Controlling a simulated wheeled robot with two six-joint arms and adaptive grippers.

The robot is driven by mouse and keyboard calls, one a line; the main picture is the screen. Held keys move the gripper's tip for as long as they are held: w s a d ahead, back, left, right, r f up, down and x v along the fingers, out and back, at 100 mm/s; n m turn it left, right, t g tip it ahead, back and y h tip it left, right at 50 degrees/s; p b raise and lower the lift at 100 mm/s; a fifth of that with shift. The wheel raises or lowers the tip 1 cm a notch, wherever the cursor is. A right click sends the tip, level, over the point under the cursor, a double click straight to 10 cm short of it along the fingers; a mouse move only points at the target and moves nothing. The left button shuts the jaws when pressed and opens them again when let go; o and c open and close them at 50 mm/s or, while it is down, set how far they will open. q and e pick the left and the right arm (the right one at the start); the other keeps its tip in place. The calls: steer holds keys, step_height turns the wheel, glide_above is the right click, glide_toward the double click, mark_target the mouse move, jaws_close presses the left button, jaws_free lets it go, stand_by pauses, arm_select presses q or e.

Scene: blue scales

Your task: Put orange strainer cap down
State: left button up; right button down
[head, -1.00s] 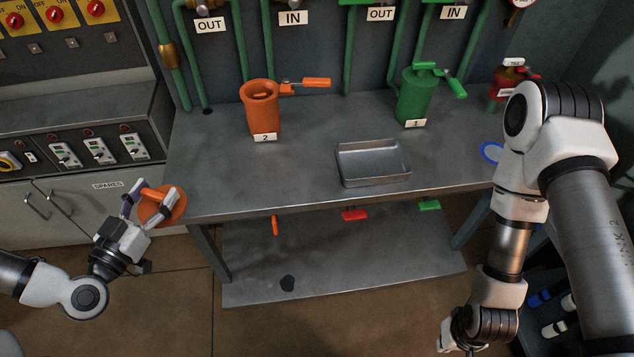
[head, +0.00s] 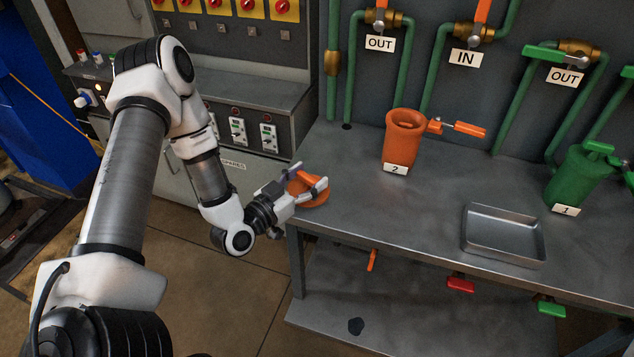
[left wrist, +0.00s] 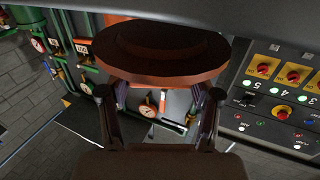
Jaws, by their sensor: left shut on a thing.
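The orange strainer cap (head: 307,191) is a round orange disc held in my left gripper (head: 308,184), at the left front corner of the grey workbench (head: 340,190) in the head view. Whether the cap touches the bench cannot be told. In the left wrist view the cap (left wrist: 162,55) fills the top middle, between the fingertips of the left gripper (left wrist: 160,92). The open-topped orange strainer (head: 404,140), labelled 2, stands on the bench to the right of the cap. My right gripper is out of view.
A shallow metal tray (head: 503,236) lies on the bench, with the green strainer (head: 580,178), labelled 1, behind it at right. Bare bench lies between the cap and the tray. Valve handles hang below the bench front. A control cabinet (head: 245,100) stands behind left.

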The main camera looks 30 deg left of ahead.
arm_select(q)
steer(key=w, duration=0.1)
steer(key=w+f, duration=0.2)
steer(key=shift+w+d+f, duration=0.15)
steer(key=shift+d, duration=0.15)
steer(key=shift+a+b, duration=0.1)
steer(key=shift+b, duration=0.2)
steer(key=o, duration=1.6)
steer(key=shift+f, duration=0.1)
steer(key=shift+c, duration=0.2)
steer(key=shift+s+r, duration=0.2)
steer(key=s+a+p, duration=0.1)
steer(key=s, duration=1)
steer(key=shift+s+a, duration=0.4)
